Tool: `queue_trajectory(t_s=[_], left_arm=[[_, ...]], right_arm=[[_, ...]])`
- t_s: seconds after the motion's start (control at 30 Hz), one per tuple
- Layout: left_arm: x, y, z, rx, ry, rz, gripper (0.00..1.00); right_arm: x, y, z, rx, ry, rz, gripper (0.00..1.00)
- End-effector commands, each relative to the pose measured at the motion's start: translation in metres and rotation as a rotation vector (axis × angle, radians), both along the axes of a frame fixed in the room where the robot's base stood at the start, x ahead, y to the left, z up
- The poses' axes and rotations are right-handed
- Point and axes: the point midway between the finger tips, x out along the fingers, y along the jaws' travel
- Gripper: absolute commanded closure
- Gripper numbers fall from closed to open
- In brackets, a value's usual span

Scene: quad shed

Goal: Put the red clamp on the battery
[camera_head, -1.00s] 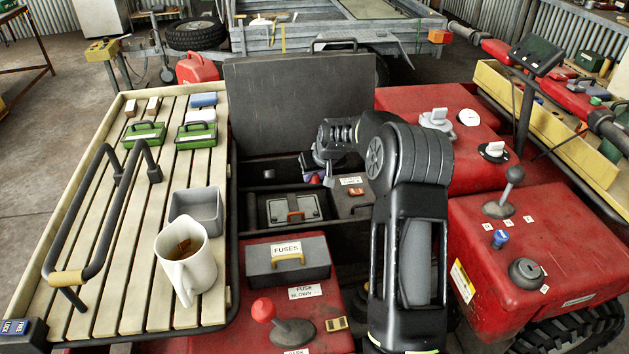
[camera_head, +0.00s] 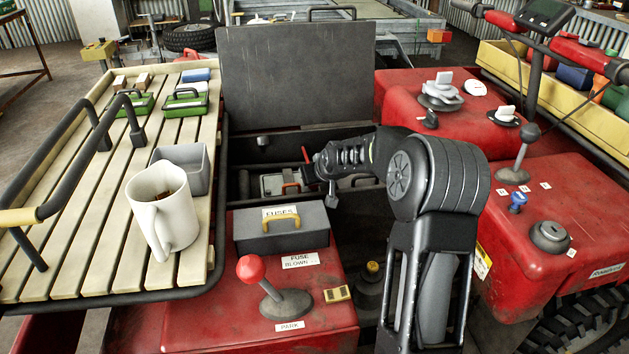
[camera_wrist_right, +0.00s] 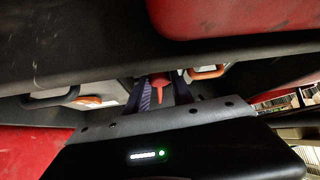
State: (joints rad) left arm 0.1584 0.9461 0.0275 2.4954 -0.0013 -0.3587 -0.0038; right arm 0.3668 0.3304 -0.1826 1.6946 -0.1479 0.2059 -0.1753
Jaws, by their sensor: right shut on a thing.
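The red clamp (camera_wrist_right: 159,82) shows in the right wrist view between the fingers of my right gripper (camera_wrist_right: 163,92), which is shut on it. In the head view a small red part (camera_head: 306,155), likely the clamp, shows just left of my right wrist. The grey battery (camera_head: 271,184) with an orange handle sits in the open dark bay, left of and below my right wrist. My wrist and arm hide part of the bay. I cannot tell whether the clamp touches the battery. My left gripper is not in view.
The raised black lid (camera_head: 295,75) stands behind the bay. The grey fuse box (camera_head: 270,238) and the red-knobbed lever (camera_head: 252,270) stand in front. The slatted rack (camera_head: 95,245) with a white mug (camera_head: 165,215) is at left. The red body (camera_head: 540,220) borders the right.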

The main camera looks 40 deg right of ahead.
Motion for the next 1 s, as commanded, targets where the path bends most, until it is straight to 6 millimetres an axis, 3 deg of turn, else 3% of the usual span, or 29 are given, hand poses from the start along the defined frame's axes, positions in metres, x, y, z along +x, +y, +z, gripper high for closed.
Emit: queue_trajectory(t_s=[0.03,0.37,0.4,0.6,1.0], left_arm=[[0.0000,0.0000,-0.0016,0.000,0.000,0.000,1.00],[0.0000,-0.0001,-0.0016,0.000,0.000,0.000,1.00],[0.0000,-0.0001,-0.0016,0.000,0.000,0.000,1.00],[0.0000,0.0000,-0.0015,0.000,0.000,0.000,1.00],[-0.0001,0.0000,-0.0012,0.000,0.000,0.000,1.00]], right_arm=[[-0.0057,0.0044,-0.0132,0.014,0.028,0.003,1.00],[-0.0062,0.0043,-0.0151,0.015,0.031,0.003,1.00],[-0.0060,0.0043,-0.0151,0.015,0.030,0.003,0.69],[-0.0047,0.0034,-0.0121,0.011,0.024,0.003,0.52],[-0.0020,0.0038,-0.0072,0.009,0.014,0.003,0.50]])
